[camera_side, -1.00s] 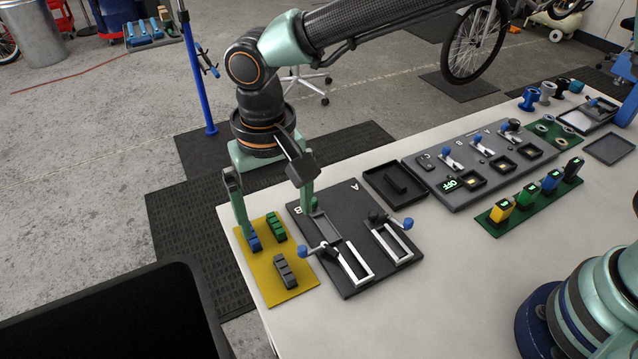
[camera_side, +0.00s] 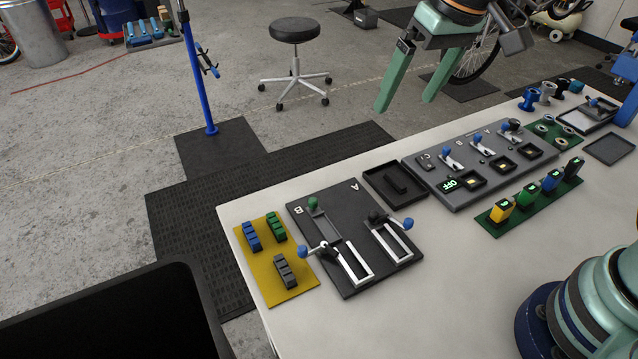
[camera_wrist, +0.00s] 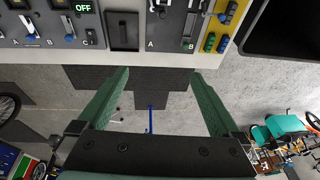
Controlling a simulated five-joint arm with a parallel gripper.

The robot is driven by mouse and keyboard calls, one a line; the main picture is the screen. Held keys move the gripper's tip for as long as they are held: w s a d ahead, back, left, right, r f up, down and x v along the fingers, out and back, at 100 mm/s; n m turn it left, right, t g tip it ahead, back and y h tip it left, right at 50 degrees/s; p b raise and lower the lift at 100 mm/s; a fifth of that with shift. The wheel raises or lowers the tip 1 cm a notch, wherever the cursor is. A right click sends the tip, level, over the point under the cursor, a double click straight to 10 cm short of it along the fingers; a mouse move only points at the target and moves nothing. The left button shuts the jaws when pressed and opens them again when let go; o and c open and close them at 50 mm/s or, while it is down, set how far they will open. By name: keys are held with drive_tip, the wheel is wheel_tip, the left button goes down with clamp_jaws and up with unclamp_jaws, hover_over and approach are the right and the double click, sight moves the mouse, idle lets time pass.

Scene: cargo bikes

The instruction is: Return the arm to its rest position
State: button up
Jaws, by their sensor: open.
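My gripper (camera_side: 408,98) is open and empty. In the wrist view the open fingers of my gripper (camera_wrist: 158,85) frame the floor and dark mats, with the table at the top. My arm's base (camera_side: 590,305) stands at the lower right of the side view; the middle of the arm is out of frame.
On the table (camera_side: 440,280) are a yellow mat (camera_side: 295,268) with blue, green and grey blocks, a dark A/B board (camera_side: 350,282) with handles, a dark tray (camera_side: 372,177), a switch panel (camera_side: 455,197) and a green strip (camera_side: 500,231). The table's front area is clear.

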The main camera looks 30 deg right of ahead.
drive_tip(key=s+d+f+t+h, duration=0.1)
drive_tip(key=s+d, duration=0.5)
drive_tip(key=d, duration=0.6)
drive_tip(key=shift+f+t, duration=0.2)
drive_tip(key=shift+t, duration=0.6)
drive_tip(key=shift+a, duration=0.15)
drive_tip(key=w+a+f+g, duration=0.15)
drive_tip(key=w+a, duration=0.25)
drive_tip(key=a, duration=0.9)
drive_tip(key=w+a+f+g, duration=0.1)
drive_tip(key=w+a+g, duration=0.2)
drive_tip(key=a, duration=1)
drive_tip(key=s+a+f+g, duration=0.1)
drive_tip(key=s+a+f, duration=0.1)
drive_tip(key=a+f, duration=0.35)
drive_tip(key=f, duration=0.2)
drive_tip(key=a+f, duration=0.1)
drive_tip(key=f, duration=0.5)
drive_tip(key=shift+w+a+f, duration=0.15)
drive_tip(key=shift+a+f, duration=0.1)
drive_tip(key=shift+a, duration=0.15)
